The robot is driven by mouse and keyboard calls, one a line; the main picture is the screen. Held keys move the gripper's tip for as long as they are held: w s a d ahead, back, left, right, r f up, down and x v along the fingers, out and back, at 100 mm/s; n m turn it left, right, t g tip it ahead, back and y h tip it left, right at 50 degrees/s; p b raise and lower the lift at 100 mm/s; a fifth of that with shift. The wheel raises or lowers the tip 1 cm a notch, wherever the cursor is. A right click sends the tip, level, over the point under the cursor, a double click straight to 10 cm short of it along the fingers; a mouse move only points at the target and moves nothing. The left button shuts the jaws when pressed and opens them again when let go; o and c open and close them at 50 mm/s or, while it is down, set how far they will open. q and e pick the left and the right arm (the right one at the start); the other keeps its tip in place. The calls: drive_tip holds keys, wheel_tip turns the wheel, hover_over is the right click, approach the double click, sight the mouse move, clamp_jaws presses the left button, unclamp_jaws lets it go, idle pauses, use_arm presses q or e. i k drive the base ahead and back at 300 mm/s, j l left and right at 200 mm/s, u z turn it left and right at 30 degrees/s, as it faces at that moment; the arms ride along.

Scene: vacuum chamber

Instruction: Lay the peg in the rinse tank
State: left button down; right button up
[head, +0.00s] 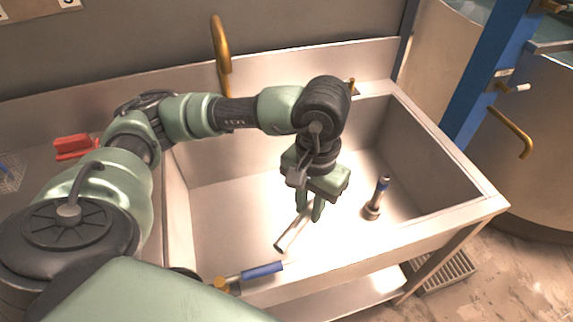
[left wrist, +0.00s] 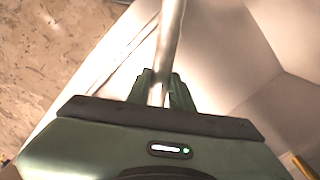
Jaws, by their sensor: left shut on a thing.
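The rinse tank (head: 445,150) is a steel sink basin in the middle of the head view. My left gripper (head: 310,212) points down inside the outline of the basin, towards its front side. It is shut on the peg (head: 288,238), a plain silver rod, which slants down and to the left from the fingers. In the left wrist view the peg (left wrist: 171,35) runs up from between the fingertips (left wrist: 160,90). The fingers hide part of the peg. I cannot tell whether it touches the tank floor. My right gripper is not in view.
A metal piece with a blue band (head: 377,198) stands in the tank to the right. A blue-handled tool (head: 262,270) lies along the front rim. A brass faucet (head: 220,50) rises at the back. A red object (head: 73,146) sits on the left counter. A blue post (head: 487,80) stands right.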

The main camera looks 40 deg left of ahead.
sight(273, 249)
drive_tip(key=l+z, duration=0.1)
drive_tip(key=z, duration=0.35)
drive_tip(key=l+z, duration=0.1)
drive_tip(key=z, duration=0.35)
drive_tip(key=l+z, duration=0.1)
drive_tip(key=z, duration=0.35)
drive_tip(key=l+z, duration=0.1)
drive_tip(key=z, duration=0.35)
drive_tip(key=l+z, duration=0.1)
drive_tip(key=z, duration=0.8)
drive_tip(key=i+l+u, duration=0.1)
drive_tip(key=i+u, duration=0.25)
drive_tip(key=u, duration=0.45)
drive_tip(key=i+u, duration=0.1)
drive_tip(key=u, duration=0.8)
drive_tip(key=i+u, duration=0.1)
drive_tip(key=u, duration=0.35)
drive_tip(key=l+u, duration=0.1)
drive_tip(key=u, duration=0.35)
drive_tip(key=l+u, duration=0.1)
drive_tip(key=u, duration=0.35)
drive_tip(key=i+l+u, duration=0.1)
drive_tip(key=u, duration=0.35)
drive_tip(key=l+u, duration=0.1)
drive_tip(key=u, duration=0.35)
drive_tip(key=i+j, duration=0.4)
drive_tip(key=j, duration=0.1)
